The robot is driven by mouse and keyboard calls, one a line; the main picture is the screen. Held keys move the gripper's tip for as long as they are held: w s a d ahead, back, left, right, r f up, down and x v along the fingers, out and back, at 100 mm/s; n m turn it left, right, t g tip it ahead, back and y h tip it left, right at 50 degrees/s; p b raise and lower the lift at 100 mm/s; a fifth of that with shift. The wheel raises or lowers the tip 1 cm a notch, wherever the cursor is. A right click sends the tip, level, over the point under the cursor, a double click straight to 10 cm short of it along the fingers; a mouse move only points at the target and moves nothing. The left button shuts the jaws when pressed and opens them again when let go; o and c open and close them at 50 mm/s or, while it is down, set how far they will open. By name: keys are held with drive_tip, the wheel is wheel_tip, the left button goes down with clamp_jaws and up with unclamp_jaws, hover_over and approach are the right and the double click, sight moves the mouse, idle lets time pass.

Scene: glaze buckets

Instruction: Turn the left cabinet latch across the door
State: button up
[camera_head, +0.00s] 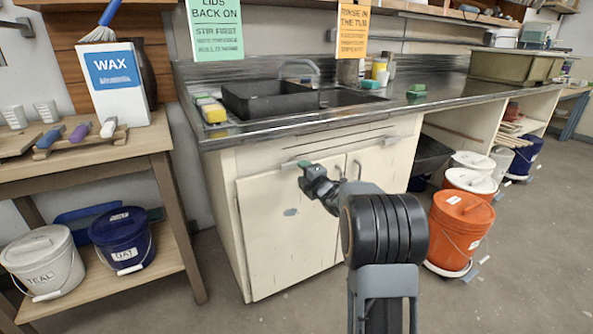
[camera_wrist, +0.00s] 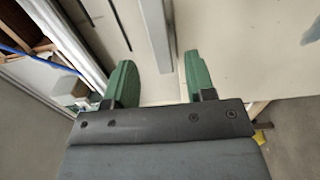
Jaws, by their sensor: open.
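The cream sink cabinet (camera_head: 290,222) stands under the counter with its doors shut. My gripper (camera_head: 295,164) is at the upper part of its left door. In the wrist view my gripper (camera_wrist: 163,78) is open, with one green finger on either side of a grey metal bar (camera_wrist: 155,35). The bar looks like the latch, but I cannot tell for sure. It lies between the fingers with gaps on both sides. In the head view my gripper hides the latch area.
A wooden table (camera_head: 150,140) with a wax box and lower shelf buckets stands at the left. An orange bucket (camera_head: 460,232) and other buckets are on the floor at the right. The metal counter (camera_head: 300,122) overhangs the cabinet. The floor before the cabinet is clear at the left.

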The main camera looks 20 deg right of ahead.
sight(297, 167)
drive_tip(key=shift+w+a, duration=0.15)
drive_tip(key=shift+w, duration=1)
drive_tip(key=shift+w+a, duration=0.1)
drive_tip(key=shift+w, duration=1)
drive_tip(key=c, duration=0.9)
drive_tip(key=shift+a, duration=0.15)
clamp_jaws()
unclamp_jaws()
